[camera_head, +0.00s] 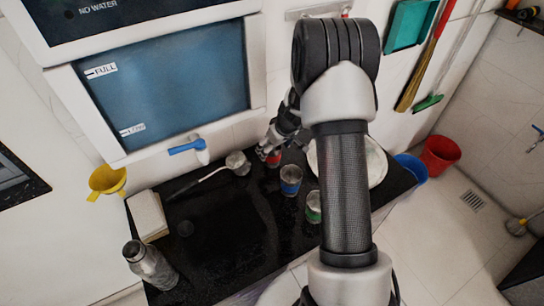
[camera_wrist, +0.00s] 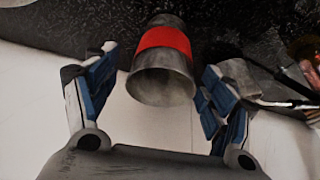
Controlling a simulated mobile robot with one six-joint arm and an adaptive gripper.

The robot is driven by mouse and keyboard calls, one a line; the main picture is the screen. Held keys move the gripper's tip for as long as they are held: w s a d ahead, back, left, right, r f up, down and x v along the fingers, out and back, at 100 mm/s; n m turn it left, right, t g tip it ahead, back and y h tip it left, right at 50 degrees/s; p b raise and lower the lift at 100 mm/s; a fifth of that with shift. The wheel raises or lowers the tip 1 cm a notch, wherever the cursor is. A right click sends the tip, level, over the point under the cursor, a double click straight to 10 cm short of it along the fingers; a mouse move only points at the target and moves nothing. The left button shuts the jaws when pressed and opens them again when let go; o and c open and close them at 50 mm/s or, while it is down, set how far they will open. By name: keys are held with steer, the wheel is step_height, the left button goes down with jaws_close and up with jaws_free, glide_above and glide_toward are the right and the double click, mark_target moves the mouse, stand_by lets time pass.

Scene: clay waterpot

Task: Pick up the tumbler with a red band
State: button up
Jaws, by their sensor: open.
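The tumbler with a red band (camera_wrist: 165,42) is a grey metal cup, seen in the wrist view between the two blue-padded fingers of my gripper (camera_wrist: 160,66). Gaps show on both sides of the tumbler, and the fingers are spread apart. In the head view my gripper (camera_head: 271,148) is at the back of the black counter, and only a small red part of the tumbler (camera_head: 274,158) shows below it. The rest of the tumbler is hidden there by my gripper.
A blue-banded tumbler (camera_head: 290,182) and a green-banded tumbler (camera_head: 313,206) stand nearby. A ladle (camera_head: 237,163) lies left of my gripper, below a blue tap (camera_head: 186,147). A round white plate (camera_head: 375,163) is partly behind my arm. A metal bottle (camera_head: 148,264) stands front left.

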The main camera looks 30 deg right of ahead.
steer(key=x, duration=0.5)
steer(key=shift+w+a+f+b, duration=0.1)
steer(key=shift+w+b, duration=0.1)
steer(key=shift+b, duration=0.2)
steer(key=shift+c, duration=0.5)
steer(key=c, duration=1.1)
